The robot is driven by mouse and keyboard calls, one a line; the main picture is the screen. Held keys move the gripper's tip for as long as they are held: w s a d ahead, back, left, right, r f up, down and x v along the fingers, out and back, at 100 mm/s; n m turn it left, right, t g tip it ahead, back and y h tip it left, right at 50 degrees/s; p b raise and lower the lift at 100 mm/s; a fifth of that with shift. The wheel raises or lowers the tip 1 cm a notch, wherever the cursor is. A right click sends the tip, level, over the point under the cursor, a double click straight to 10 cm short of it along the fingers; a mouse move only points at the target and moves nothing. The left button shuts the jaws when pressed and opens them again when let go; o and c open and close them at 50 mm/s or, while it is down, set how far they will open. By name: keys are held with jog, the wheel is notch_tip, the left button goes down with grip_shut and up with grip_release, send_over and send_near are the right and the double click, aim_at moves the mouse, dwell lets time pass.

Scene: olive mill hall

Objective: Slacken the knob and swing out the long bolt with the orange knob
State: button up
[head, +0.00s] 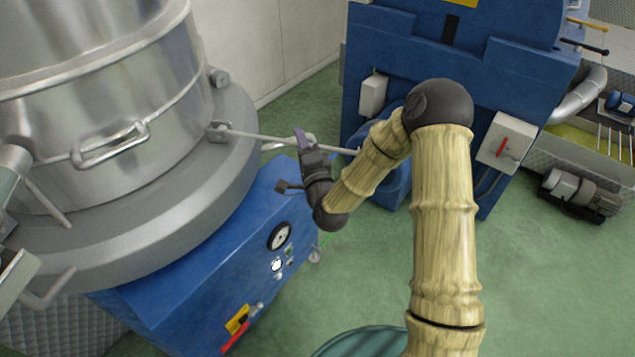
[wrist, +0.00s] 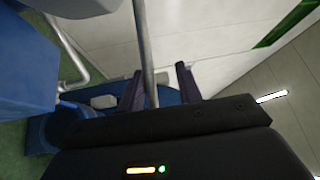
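A long thin metal bolt (head: 255,135) sticks out to the right from a lug (head: 215,131) on the flange of the steel vessel (head: 190,165). It passes by my gripper (head: 305,139), and its far part runs on toward my forearm. I see no orange knob in either view; the bolt's outer end may be hidden behind my arm. In the wrist view the bolt (wrist: 143,40) runs between the two purple fingers of my gripper (wrist: 158,85). The fingers stand apart, with the bolt nearer the left one and a clear gap to the right one.
Below the vessel is a blue cabinet (head: 190,290) with a gauge (head: 279,236) and a red-handled lever (head: 235,338). A large blue machine (head: 420,65) with a switch box (head: 506,142) stands behind my arm. Green floor (head: 550,270) lies open at the right.

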jog(key=b+v, duration=0.1)
jog(key=v, duration=0.8)
jog(key=shift+s+d, duration=0.1)
jog(key=shift+s, duration=0.05)
jog(key=shift+s+p, duration=0.1)
jog(key=shift+p, duration=0.55)
jog(key=shift+p+v, duration=2.6)
jog(key=shift+p, duration=1.35)
